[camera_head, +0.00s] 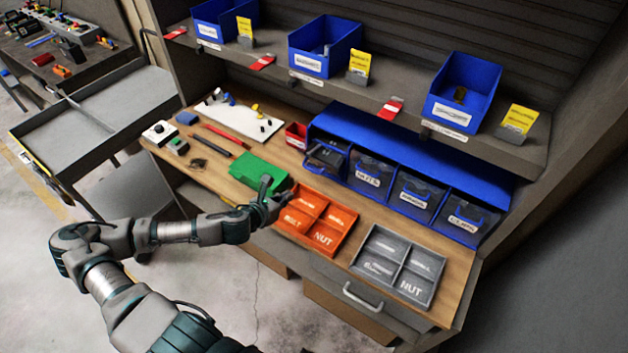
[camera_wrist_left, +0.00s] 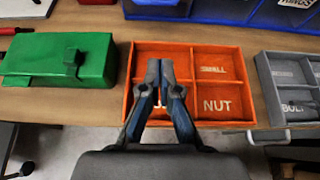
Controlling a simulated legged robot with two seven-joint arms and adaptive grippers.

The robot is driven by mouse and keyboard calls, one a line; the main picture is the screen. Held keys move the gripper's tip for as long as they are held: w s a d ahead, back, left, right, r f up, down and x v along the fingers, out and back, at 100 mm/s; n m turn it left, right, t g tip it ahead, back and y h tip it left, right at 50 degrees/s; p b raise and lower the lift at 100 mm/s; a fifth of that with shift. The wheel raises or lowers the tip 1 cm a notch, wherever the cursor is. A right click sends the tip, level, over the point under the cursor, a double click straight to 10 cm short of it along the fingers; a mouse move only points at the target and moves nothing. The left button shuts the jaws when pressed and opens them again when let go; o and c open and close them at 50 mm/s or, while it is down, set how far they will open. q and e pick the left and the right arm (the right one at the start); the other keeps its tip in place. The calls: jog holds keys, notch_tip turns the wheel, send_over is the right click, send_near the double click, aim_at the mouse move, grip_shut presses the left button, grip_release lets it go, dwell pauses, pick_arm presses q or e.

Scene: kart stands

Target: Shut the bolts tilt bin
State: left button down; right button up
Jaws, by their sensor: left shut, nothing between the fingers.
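A blue tilt-bin row (camera_head: 430,155) with dark see-through fronts stands at the back of the wooden bench, under the shelf. Its leftmost bin (camera_head: 325,158) leans out at the front, tilted open, with dark contents showing. The other bins look closed. My left gripper (camera_head: 272,198) is shut and empty, in front of and left of the bins. In the left wrist view the gripper (camera_wrist_left: 166,75) is over the orange tray's left part. My right gripper is not in view.
An orange divided tray (camera_head: 335,206) and a grey divided tray (camera_head: 373,238) lie before the bins. A green box (camera_head: 258,172) is beside my left gripper. A small red bin (camera_head: 296,135) stands left of the tilt bins. Blue open bins (camera_head: 325,47) line the shelf above.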

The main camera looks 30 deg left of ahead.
pick_arm(q)
jog(key=w+d+f, duration=0.1)
jog(key=w+f, duration=0.1)
jog(key=w, duration=0.9)
jog(key=shift+w+d+f+p, duration=0.15)
jog(key=shift+d+f+p, duration=0.1)
jog(key=shift+p, duration=0.2)
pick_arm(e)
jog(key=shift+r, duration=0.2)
pick_arm(q)
jog(key=shift+w+r+p, duration=0.3)
jog(key=shift+r+p, duration=0.1)
jog(key=shift+p, duration=0.2)
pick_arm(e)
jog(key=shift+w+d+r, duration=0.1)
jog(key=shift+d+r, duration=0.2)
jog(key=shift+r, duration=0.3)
